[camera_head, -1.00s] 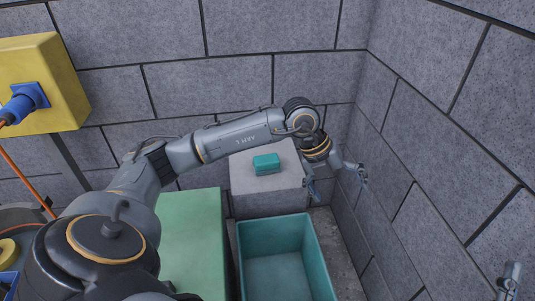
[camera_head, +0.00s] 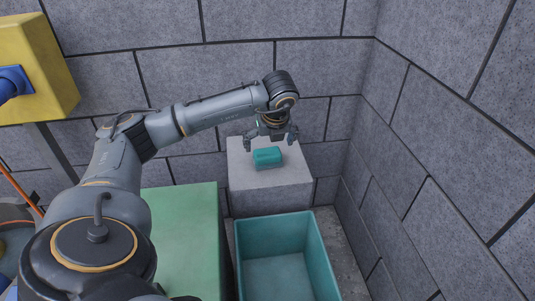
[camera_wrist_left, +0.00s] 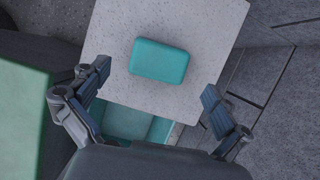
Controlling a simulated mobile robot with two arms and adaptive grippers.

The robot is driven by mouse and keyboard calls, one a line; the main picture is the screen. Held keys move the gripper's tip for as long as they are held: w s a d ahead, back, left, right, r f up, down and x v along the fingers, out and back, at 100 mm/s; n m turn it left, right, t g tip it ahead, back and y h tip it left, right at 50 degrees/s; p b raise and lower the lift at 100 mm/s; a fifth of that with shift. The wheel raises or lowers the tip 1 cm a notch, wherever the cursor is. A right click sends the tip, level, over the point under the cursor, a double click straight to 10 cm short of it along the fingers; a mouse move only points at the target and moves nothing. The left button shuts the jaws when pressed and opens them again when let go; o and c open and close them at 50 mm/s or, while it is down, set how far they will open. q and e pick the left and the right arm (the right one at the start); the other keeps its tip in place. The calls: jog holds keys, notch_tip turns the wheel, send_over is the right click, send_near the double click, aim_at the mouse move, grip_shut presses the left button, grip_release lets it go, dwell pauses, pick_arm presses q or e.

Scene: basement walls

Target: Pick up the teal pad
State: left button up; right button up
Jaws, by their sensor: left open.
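The teal pad (camera_head: 267,156) lies on top of a grey stone block (camera_head: 270,199) in the corner. It is a small rounded rectangular block, and the left wrist view shows it whole (camera_wrist_left: 158,61). My left gripper (camera_head: 270,141) hangs over the grey block, just above and behind the pad in the head view, with its fingers pointing down. In the left wrist view the fingers (camera_wrist_left: 152,90) are wide apart, one on each side, with nothing between them. The pad appears beyond the fingertips, apart from them. My right gripper is not in view.
An open teal bin (camera_head: 280,243) stands on the floor in front of the grey block. A green-topped surface (camera_head: 185,240) is to its left. A yellow box (camera_head: 38,65) with a blue plug is at the upper left. Block walls close in behind and at right.

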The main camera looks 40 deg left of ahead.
aim_at(268, 152)
pick_arm(q)
jog(key=b+x, duration=0.2)
jog(key=x, duration=0.2)
jog(key=shift+f, duration=0.35)
jog(key=shift+w+a+f+b, duration=0.15)
jog(key=shift+a+f+b, duration=0.1)
jog(key=shift+f+b, duration=0.1)
jog(key=shift+r, duration=0.1)
jog(key=shift+c, duration=0.8)
jog(key=c, duration=1)
jog(key=shift+d, duration=0.1)
jog(key=shift+c, duration=0.2)
